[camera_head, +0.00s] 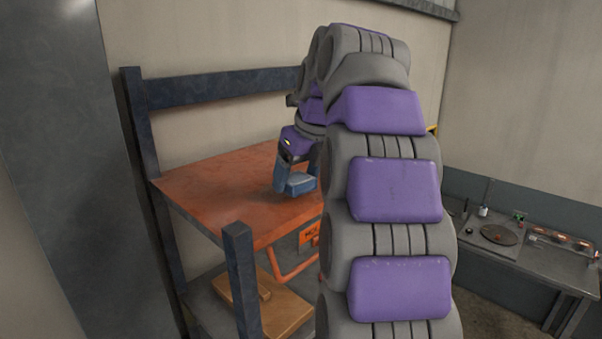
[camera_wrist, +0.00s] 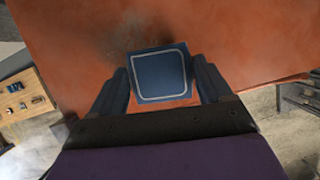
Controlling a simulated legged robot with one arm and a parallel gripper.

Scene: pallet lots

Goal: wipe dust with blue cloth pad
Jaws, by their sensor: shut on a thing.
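The blue cloth pad (camera_wrist: 160,75) is a square block with a pale outline, held between the two fingers of my gripper (camera_wrist: 162,84) in the wrist view. In the head view the pad (camera_head: 299,183) is at or just above the orange-red shelf top (camera_head: 215,185); I cannot tell whether it touches. My gripper (camera_head: 296,172) is shut on it, pointing down. A dark smudge of dust (camera_wrist: 125,40) lies on the orange surface beside and beyond the pad in the wrist view. In the head view my arm hides the right part of the shelf top.
Dark blue posts (camera_head: 243,280) and a back rail (camera_head: 220,88) frame the shelf. Boxes (camera_head: 285,308) sit on a lower level. A grey workbench (camera_head: 520,250) with small items stands at the right. The shelf top's left part is clear.

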